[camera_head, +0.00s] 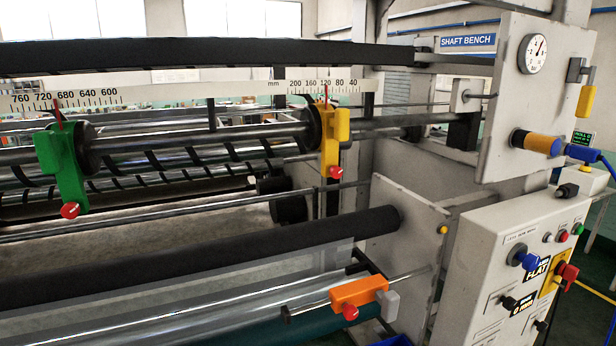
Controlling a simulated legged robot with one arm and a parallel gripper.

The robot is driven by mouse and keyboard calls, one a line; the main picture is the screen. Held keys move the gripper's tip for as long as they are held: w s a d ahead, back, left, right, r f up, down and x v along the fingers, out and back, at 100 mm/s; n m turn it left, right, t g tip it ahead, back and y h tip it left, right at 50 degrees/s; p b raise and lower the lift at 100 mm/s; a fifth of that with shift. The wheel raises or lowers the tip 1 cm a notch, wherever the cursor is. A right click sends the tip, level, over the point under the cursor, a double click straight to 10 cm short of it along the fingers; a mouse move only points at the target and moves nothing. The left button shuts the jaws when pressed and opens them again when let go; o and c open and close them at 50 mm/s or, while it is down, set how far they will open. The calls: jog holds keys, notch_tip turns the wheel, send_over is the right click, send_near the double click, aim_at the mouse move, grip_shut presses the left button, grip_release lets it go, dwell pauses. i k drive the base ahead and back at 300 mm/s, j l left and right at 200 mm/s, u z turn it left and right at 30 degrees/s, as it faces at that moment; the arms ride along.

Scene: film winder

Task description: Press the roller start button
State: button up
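A white control panel (483,262) slopes at the lower right of the head view. Near its upper right edge are a small green button (577,228) and, just left of it, a small red button (563,236). My gripper is not in view.
The panel also carries a blue knob (525,260), a red switch (567,273) on yellow and a black knob (510,303). Long rollers (200,255) fill the left. A green clamp (62,165), a yellow clamp (330,140) and an orange block (358,291) stick out.

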aim_at(580, 228)
jog(key=z, duration=1.35)
